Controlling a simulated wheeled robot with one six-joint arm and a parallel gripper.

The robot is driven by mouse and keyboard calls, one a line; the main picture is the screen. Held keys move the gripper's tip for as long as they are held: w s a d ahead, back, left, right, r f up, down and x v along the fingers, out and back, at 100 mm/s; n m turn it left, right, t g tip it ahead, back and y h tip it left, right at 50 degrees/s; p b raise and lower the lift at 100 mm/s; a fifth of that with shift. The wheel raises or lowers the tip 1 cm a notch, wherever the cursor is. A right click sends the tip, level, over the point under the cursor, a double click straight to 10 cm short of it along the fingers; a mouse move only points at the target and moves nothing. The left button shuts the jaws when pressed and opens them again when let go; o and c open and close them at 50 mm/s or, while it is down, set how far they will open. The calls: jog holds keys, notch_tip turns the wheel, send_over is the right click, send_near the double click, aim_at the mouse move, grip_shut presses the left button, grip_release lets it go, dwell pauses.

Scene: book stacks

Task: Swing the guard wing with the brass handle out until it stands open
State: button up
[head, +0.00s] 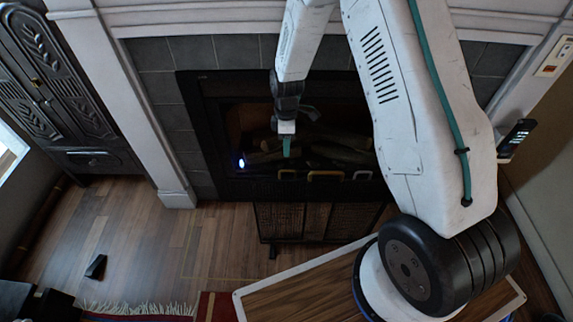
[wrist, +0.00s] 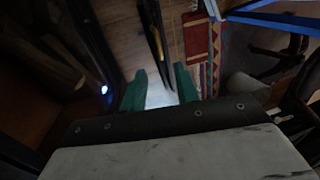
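A dark folding guard (head: 317,222) with woven-looking panels stands on the floor in front of the fireplace. Three handles show in a row above its panels: a dull tan one at left (head: 287,174), a brass-coloured one in the middle (head: 325,175) and a pale one at right (head: 362,175). My gripper (head: 286,148) hangs in front of the fireplace opening, above the left handle in the picture. In the wrist view its green fingers (wrist: 160,88) stand apart with nothing held. A thin dark upright edge (wrist: 155,38), likely the guard, shows beyond them.
The fireplace (head: 215,180) holds logs, with a small bright light (head: 241,162) at its left. A dark carved cabinet (head: 70,90) is at left. A small black object (head: 96,266) lies on the open floor near the red rug (head: 215,308).

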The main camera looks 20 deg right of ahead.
notch_tip(320, 180, down, 8)
jog(key=s, duration=0.1)
jog(key=shift+s+a+f, duration=0.15)
jog(key=shift+a+f, duration=0.1)
jog(key=shift+a, duration=0.05)
grip_shut()
